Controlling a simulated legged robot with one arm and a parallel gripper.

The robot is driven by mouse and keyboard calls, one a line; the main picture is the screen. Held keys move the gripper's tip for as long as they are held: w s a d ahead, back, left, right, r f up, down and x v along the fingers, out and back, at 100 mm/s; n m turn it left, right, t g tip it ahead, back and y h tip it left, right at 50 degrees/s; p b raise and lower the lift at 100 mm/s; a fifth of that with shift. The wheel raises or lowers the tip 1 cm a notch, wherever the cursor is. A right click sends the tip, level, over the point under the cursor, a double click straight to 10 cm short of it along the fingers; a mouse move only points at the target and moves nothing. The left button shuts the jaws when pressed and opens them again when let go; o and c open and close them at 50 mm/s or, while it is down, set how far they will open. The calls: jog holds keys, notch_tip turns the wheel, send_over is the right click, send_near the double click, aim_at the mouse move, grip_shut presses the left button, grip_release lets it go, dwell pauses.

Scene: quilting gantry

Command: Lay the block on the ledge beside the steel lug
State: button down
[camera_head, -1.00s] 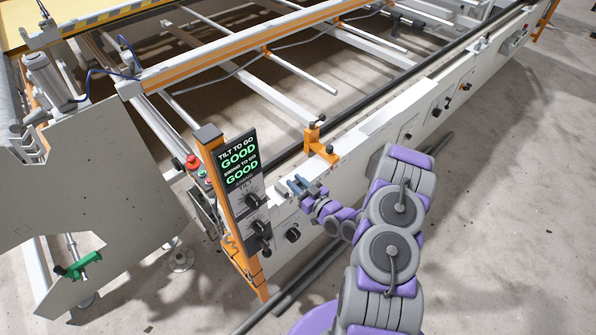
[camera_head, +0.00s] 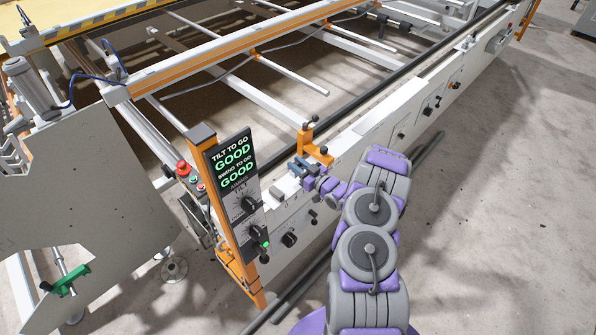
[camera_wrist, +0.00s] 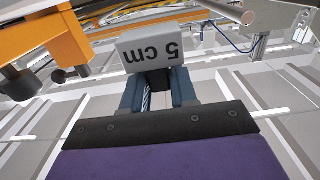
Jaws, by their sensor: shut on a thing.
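The block (camera_wrist: 152,48) is grey with "5 cm" printed on it, upside down in the wrist view. My gripper (camera_wrist: 157,90) is shut on it, with one blue-grey finger at each side and the block at the tips. In the head view my gripper (camera_head: 300,166) is over the ledge (camera_head: 347,151), close to an orange bracket. The block is too small to make out there. A small grey piece, apparently the steel lug (camera_head: 277,193), stands on the ledge to the left of my gripper, apart from it. I cannot pick out the lug in the wrist view.
The orange bracket (camera_head: 305,142) with dark knobs stands just behind my gripper; orange metal with dark knobs (camera_wrist: 42,45) fills the wrist view's upper left. An orange post with a display panel (camera_head: 234,170) reading "GOOD" twice stands at left. The ledge right of the bracket looks clear.

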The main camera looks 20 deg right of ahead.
jog(key=shift+w+d, duration=0.15)
jog(key=shift+w, duration=0.2)
jog(key=shift+w+d+f, duration=0.2)
jog(key=shift+f, duration=0.1)
notch_tip(320, 180, down, 3)
jog(key=shift+d+f+b, duration=0.1)
jog(key=shift+d+b, duration=0.05)
jog(key=shift+b, duration=0.55)
jog(key=shift+s, duration=0.1)
jog(key=c, duration=0.9)
grip_release()
